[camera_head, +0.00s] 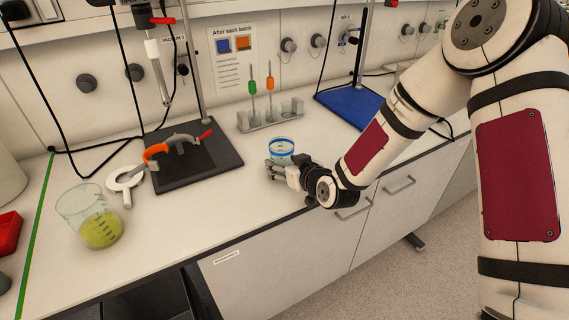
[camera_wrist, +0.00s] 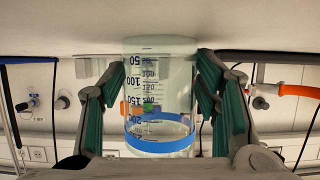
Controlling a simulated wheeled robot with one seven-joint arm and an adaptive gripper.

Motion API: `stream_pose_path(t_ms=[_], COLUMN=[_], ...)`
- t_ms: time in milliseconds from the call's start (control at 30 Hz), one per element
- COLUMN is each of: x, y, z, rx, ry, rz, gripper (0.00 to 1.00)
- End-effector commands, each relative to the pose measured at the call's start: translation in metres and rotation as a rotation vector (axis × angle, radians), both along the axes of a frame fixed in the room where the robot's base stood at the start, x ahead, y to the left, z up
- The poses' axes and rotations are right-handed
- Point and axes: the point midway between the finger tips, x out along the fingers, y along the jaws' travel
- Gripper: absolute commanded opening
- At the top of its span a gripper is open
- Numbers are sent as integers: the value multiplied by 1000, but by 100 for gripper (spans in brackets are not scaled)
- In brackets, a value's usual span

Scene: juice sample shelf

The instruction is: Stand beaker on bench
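A clear beaker (camera_head: 282,147) with a blue band near its rim is upright at the bench's front edge in the head view. In the wrist view the picture is upside down, and the beaker (camera_wrist: 160,95) shows blue volume marks and looks empty.
A larger beaker (camera_head: 100,230) with yellow contents stands at left. A dark stand base (camera_head: 205,165), orange-handled tool (camera_head: 155,151) and white ring (camera_head: 122,184) are nearby. A rack (camera_head: 285,112) stands behind the held beaker. A blue plate (camera_head: 352,105) lies back right.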

Motion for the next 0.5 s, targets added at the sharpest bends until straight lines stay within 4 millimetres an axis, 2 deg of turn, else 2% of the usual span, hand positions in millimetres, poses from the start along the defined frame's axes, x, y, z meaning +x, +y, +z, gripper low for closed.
stream_pose_path(t_ms=[33, 67, 500], x=[0, 0, -3], y=[0, 0, -2], z=[0, 0, 6], rx=[0, 0, 0], ry=[0, 0, 0], rz=[0, 0, -1], gripper=[71, 75, 75])
